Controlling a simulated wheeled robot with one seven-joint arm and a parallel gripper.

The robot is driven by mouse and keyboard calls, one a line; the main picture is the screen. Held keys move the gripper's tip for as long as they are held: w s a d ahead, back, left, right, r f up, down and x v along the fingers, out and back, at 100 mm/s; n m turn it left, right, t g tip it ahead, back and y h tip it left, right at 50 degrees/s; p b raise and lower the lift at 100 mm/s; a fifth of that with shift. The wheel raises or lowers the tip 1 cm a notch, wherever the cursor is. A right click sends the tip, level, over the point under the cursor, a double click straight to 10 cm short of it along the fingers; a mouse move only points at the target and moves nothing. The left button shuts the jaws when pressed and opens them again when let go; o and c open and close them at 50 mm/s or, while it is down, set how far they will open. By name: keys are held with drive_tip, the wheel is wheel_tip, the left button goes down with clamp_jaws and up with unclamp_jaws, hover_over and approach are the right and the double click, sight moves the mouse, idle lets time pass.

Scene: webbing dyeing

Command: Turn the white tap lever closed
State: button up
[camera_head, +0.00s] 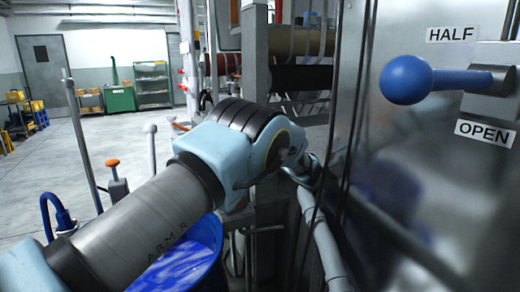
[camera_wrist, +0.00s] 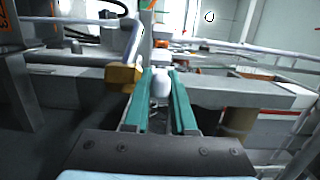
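In the wrist view, a white rounded lever end (camera_wrist: 161,82) shows between the tips of the two teal fingers of my gripper (camera_wrist: 161,76). The fingers stand apart, with a narrow gap on either side of the white end; I cannot tell whether either touches it. A brass-coloured valve body (camera_wrist: 122,76) with a pale pipe is just left of the fingers.
In the head view, a blue-knobbed lever (camera_head: 408,80) sits on the metal panel at right, between HALF and OPEN labels. An orange-knobbed lever (camera_head: 112,163) and a blue drum (camera_head: 190,255) stand near my arm. A grey beam (camera_wrist: 235,93) crosses the wrist view. Open floor lies at left.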

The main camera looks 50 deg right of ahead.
drive_tip(key=shift+o, duration=0.6)
drive_tip(key=b+v, duration=0.2)
drive_tip(key=v, duration=0.5)
drive_tip(key=shift+s+b, duration=0.25)
drive_tip(key=shift+b, duration=0.05)
drive_tip(key=shift+c, duration=0.3)
